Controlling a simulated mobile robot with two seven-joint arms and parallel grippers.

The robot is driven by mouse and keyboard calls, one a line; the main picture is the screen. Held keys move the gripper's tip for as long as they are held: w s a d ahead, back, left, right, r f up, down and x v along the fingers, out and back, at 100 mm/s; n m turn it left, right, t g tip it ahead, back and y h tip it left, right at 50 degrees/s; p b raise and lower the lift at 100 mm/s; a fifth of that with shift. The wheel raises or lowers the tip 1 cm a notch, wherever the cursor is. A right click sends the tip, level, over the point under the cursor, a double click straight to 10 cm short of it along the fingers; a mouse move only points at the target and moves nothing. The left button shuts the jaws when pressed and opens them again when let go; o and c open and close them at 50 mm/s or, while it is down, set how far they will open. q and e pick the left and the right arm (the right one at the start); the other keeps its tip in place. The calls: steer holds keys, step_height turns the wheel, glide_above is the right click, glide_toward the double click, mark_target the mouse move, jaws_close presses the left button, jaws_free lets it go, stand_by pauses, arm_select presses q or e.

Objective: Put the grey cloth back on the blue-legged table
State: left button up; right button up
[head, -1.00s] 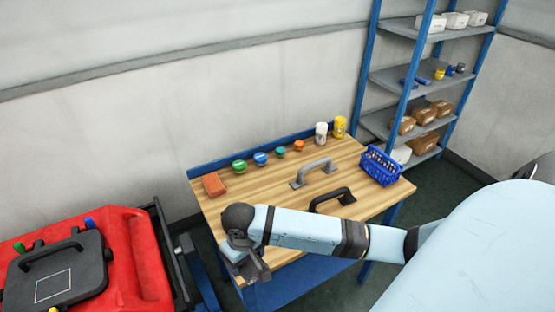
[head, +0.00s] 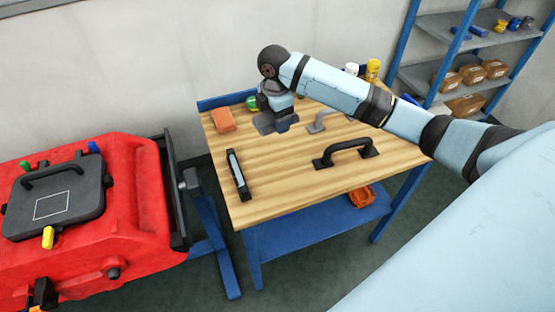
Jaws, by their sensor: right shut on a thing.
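My right gripper (head: 277,119) is low over the back left part of the blue-legged table (head: 290,185), seen from above and partly hidden by its own wrist. It is shut on a flat grey thing, which looks like the grey cloth (head: 265,126). The cloth's edges are hard to tell from the grey fingers. I cannot tell whether the cloth touches the wooden top. My left gripper is not in view.
An orange sponge (head: 222,120) and a green-topped jar (head: 252,103) stand near the gripper. A black-and-white bar (head: 238,175), black handle (head: 346,152) and grey handle (head: 325,121) lie on the table. A red scrubber tank (head: 120,210) stands left.

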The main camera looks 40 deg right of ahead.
steer(key=shift+w+d+r+n+b, duration=0.3)
steer(key=shift+w+d+r+n, duration=0.35)
steer(key=shift+n, duration=0.45)
steer(key=shift+w+d+f, duration=0.1)
steer(key=shift+w+d, duration=0.05)
steer(key=shift+d, duration=0.15)
glide_above(278, 160)
steer(key=shift+n, duration=0.3)
step_height(278, 160, down, 16)
steer(key=shift+r+p, duration=0.2)
steer(key=shift+p, duration=0.25)
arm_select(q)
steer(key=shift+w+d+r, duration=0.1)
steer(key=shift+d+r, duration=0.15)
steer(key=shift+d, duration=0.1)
arm_select(e)
steer(key=shift+f, duration=2)
steer(key=shift+f, duration=0.1)
steer(key=o, duration=0.9)
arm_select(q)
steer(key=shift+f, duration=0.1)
